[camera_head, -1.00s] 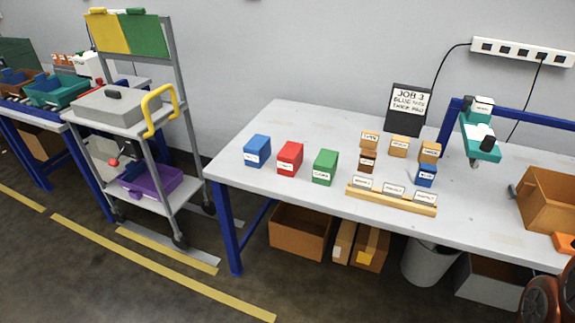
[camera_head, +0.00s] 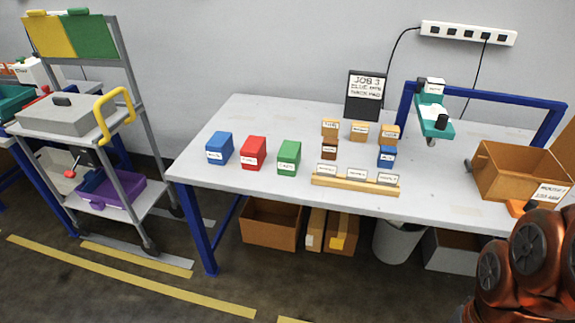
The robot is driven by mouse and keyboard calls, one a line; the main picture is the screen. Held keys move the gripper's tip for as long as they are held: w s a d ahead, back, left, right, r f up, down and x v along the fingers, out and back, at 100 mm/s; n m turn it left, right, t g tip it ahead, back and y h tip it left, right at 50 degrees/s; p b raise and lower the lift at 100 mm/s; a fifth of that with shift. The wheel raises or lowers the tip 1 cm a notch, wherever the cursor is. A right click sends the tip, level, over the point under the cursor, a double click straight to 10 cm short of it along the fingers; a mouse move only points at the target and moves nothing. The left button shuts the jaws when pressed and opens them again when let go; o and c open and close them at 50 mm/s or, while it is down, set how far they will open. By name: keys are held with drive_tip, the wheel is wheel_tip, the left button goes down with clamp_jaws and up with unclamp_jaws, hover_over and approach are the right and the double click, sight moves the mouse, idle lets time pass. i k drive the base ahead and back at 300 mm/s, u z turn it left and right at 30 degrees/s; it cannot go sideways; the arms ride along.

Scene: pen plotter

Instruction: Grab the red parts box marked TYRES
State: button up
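A red parts box (camera_head: 253,153) stands upright on the grey table (camera_head: 225,184), toward its left end. It has a white label on its front; the lettering is too small to read. A blue box (camera_head: 219,148) stands to its left and a green box (camera_head: 289,157) to its right, each a small gap away. Part of my orange-brown arm shows at the lower right, well away from the red box. My gripper is outside the picture.
A wooden rack (camera_head: 355,187) with labels and several small boxes stand right of the green box. A teal plotter head (camera_head: 434,118) hangs from a blue frame. A brown carton (camera_head: 515,168) sits at the right. A grey cart (camera_head: 125,120) stands left of the table.

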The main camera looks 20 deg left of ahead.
sight(253, 153)
drive_tip(key=u, duration=0.8)
drive_tip(key=i, duration=0.9)
drive_tip(key=u, duration=2.2)
